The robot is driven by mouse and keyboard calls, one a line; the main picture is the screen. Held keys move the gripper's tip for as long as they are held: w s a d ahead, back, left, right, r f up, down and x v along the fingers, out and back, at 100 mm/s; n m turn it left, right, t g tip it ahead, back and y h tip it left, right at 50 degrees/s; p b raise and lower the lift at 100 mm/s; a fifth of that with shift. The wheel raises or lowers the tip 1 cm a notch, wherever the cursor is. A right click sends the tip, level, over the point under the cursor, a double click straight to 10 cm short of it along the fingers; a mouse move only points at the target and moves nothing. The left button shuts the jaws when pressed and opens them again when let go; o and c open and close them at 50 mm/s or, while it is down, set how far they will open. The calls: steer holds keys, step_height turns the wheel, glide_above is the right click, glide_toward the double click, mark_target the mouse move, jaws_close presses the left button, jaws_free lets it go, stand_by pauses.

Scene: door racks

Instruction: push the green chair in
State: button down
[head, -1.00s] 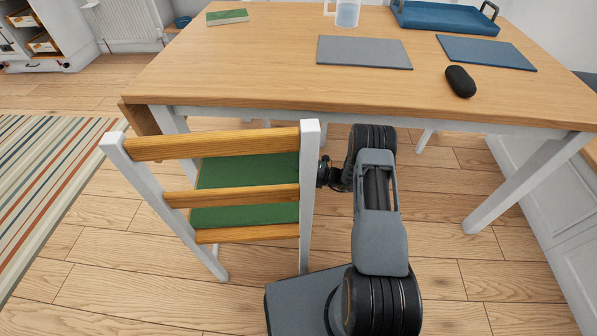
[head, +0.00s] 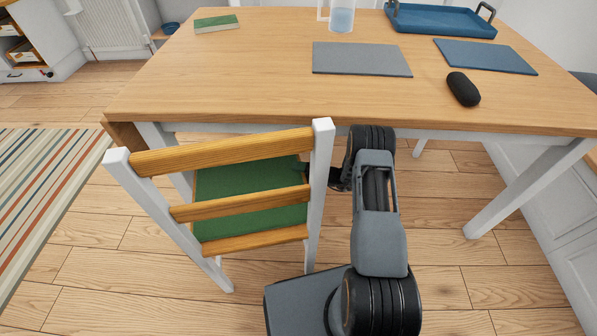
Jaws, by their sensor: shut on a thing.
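The green chair (head: 238,217) has a green seat, white posts and wooden back slats. It stands at the near side of the wooden table (head: 240,80), with its back towards me and turned at an angle. The front of its seat is close to the table's edge. My gripper (head: 338,180) is at the right back post of the chair and shut on it. The post hides most of the fingers, and a dark tip shows past it over the seat.
On the table are a grey mat (head: 361,59), a blue mat (head: 485,56), a black case (head: 463,89), a blue tray (head: 440,20), a jug (head: 341,17) and a green book (head: 217,22). White table legs (head: 520,193) flank the space below. A striped rug (head: 45,185) lies left.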

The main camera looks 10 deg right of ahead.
steer(key=shift+w, duration=0.15)
steer(key=shift+c, duration=2.1)
jaws_free()
steer(key=p+v, duration=0.2)
steer(key=v, duration=1.2)
steer(key=shift+a, duration=0.1)
